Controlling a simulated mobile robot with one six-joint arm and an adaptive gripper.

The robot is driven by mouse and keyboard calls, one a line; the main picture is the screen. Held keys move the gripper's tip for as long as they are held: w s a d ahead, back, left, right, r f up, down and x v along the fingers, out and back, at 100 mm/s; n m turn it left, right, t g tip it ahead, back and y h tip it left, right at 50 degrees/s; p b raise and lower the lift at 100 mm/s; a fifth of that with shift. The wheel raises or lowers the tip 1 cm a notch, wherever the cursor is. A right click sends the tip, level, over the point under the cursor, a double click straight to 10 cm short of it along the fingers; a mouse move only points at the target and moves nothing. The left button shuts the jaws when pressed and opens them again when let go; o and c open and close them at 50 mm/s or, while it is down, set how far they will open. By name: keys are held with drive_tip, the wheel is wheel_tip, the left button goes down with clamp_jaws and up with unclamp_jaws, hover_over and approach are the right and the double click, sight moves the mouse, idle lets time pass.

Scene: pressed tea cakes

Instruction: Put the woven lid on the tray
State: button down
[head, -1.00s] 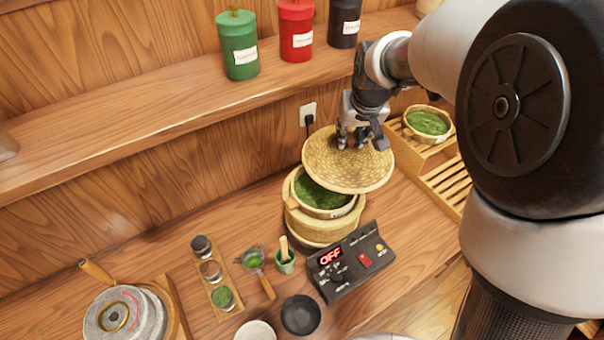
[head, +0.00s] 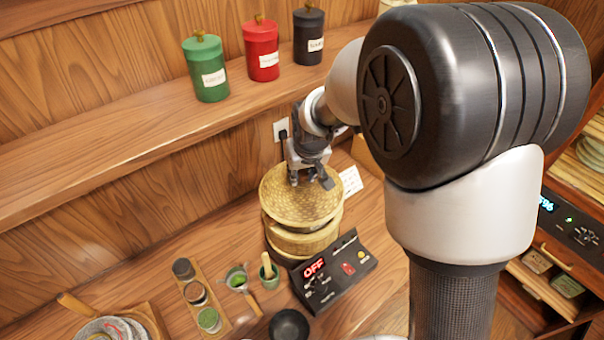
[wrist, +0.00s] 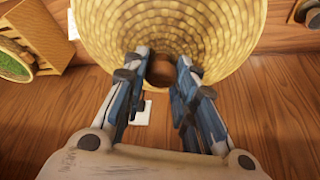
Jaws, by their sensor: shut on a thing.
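The round woven lid (head: 300,205) is over the bamboo steamer (head: 300,243) on the counter, covering the view of the green leaves and any tray inside. I cannot tell whether it rests on the rim or hangs just above it. My gripper (head: 309,180) is shut on the lid's knob from above. In the wrist view the lid (wrist: 185,35) fills the top, with its brown knob (wrist: 160,70) between the fingertips of my gripper (wrist: 160,77). A round tray of green leaves (wrist: 12,66) shows at the left edge there.
A control box (head: 333,270) reading OFF stands in front of the steamer. Canisters (head: 262,50) stand on the shelf above. A white card (head: 350,181) is behind right.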

drive_tip(key=shift+w+f, duration=0.15)
drive_tip(key=shift+f, duration=0.2)
drive_tip(key=shift+f+b, duration=0.55)
drive_tip(key=shift+f, duration=0.05)
drive_tip(key=c, duration=1.3)
unclamp_jaws()
